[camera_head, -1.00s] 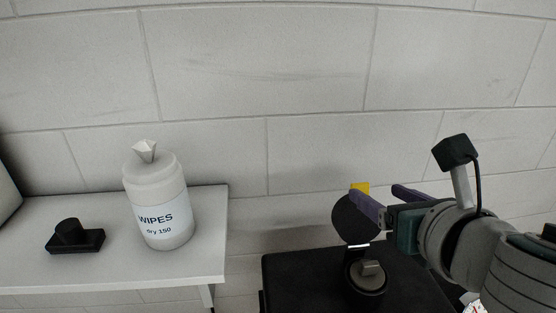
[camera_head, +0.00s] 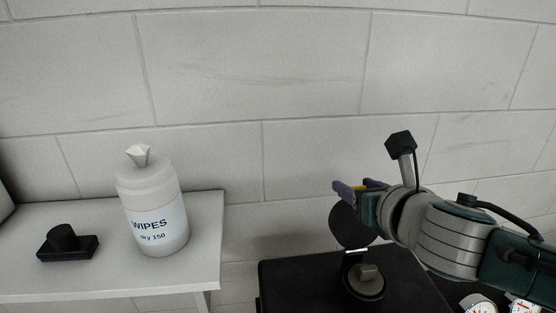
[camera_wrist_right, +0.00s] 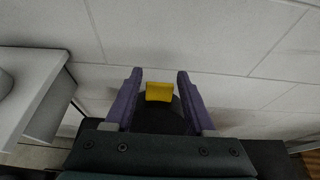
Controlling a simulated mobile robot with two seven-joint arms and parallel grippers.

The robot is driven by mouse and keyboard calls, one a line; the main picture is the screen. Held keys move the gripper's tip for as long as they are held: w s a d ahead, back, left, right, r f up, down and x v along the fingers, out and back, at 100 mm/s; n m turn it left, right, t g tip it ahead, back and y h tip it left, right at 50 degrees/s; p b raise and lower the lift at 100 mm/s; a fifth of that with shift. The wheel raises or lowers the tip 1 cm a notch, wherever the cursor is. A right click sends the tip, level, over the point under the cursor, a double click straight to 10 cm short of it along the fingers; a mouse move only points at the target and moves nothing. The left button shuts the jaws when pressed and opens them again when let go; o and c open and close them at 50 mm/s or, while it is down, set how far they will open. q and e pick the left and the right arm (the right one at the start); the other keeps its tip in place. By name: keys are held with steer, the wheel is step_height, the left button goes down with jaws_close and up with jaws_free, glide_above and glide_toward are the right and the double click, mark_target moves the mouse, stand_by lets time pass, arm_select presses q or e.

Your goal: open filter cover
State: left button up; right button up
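The filter cover (camera_head: 350,229) is a round black disc. It stands up on its hinge above a round dark opening (camera_head: 366,284) on top of a black box (camera_head: 290,278). A yellow tab (camera_head: 359,188) is at the disc's upper edge, mostly hidden by my right gripper in the head view. My right gripper (camera_head: 353,187) is open at the top of the disc. In the right wrist view, the yellow tab (camera_wrist_right: 159,92) shows between the spread purple fingers (camera_wrist_right: 159,76), with a gap on each side. My left gripper is out of view.
A white table (camera_head: 210,233) stands at left, bearing a wipes canister (camera_head: 152,195) and a black knob-like device (camera_head: 66,243). A light block wall (camera_head: 260,70) runs behind. Dial gauges (camera_head: 482,303) show at lower right. Space above the table is clear.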

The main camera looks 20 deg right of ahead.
jaws_close()
stand_by(1.1)
